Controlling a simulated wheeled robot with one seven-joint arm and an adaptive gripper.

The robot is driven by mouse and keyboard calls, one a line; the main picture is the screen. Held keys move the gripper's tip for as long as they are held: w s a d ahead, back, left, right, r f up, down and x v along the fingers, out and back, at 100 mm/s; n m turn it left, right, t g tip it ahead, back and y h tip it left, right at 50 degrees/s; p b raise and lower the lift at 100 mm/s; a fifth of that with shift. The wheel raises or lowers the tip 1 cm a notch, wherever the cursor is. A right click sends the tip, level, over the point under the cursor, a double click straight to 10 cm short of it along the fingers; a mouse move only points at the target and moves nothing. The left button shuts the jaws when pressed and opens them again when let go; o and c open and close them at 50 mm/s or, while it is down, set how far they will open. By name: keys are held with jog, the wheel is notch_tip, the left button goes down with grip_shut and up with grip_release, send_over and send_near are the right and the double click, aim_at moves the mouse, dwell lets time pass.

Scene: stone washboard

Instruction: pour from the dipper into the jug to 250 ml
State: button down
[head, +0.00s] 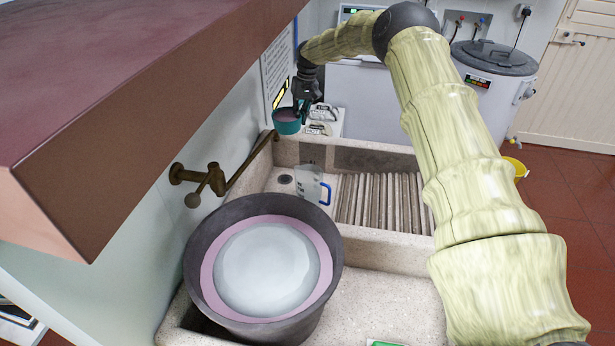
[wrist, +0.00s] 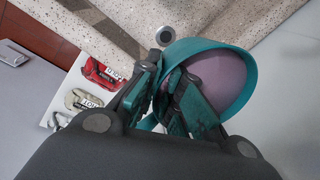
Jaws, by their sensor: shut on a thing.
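The teal dipper (head: 286,122) is held up in the air by the wall, past the far end of the stone sink. My gripper (head: 302,108) is shut on it from the right. In the wrist view the fingers (wrist: 168,78) grip the side of the dipper (wrist: 222,48), and lilac liquid shows inside it. The clear jug (head: 308,182) with a blue handle stands upright in the sink, nearer and lower than the dipper. The jug's marks and level are too small to read. I do not see the jug in the wrist view.
A dark tub (head: 200,260) of pale liquid stands at the near end. A brass tap (head: 212,178) juts over the sink. The ribbed washboard (head: 385,200) lies right of the jug. A shelf (head: 150,90) overhangs the left.

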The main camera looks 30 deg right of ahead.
notch_tip(320, 180, down, 11)
jog(key=b, duration=0.4)
jog(key=shift+w, duration=0.15)
jog(key=shift+s+f, duration=0.1)
jog(key=shift+s, duration=0.15)
jog(key=shift+s+f+t, duration=0.15)
jog(key=shift+f+t, duration=0.05)
jog(key=shift+t, duration=0.2)
jog(key=shift+s+f+t, duration=0.4)
jog(key=shift+f+t, duration=0.1)
jog(key=shift+f, duration=0.1)
jog(key=shift+s+d+r+t+y, duration=0.1)
jog(key=shift+s+r+t+y, duration=0.05)
jog(key=shift+s+t, duration=0.35)
jog(key=shift+s+r+t+y, duration=0.15)
jog(key=shift+s+t, duration=0.25)
jog(key=shift+t, duration=0.2)
dwell(0.7)
jog(key=shift+s+d+r+t+p, duration=0.1)
jog(key=shift+s+r+t+p, duration=0.35)
jog(key=shift+s+r+t, duration=0.5)
jog(key=shift+s+d+r+t+p, duration=0.1)
jog(key=shift+s+r+t+p, duration=0.5)
jog(key=shift+r, duration=0.55)
dwell(1.1)
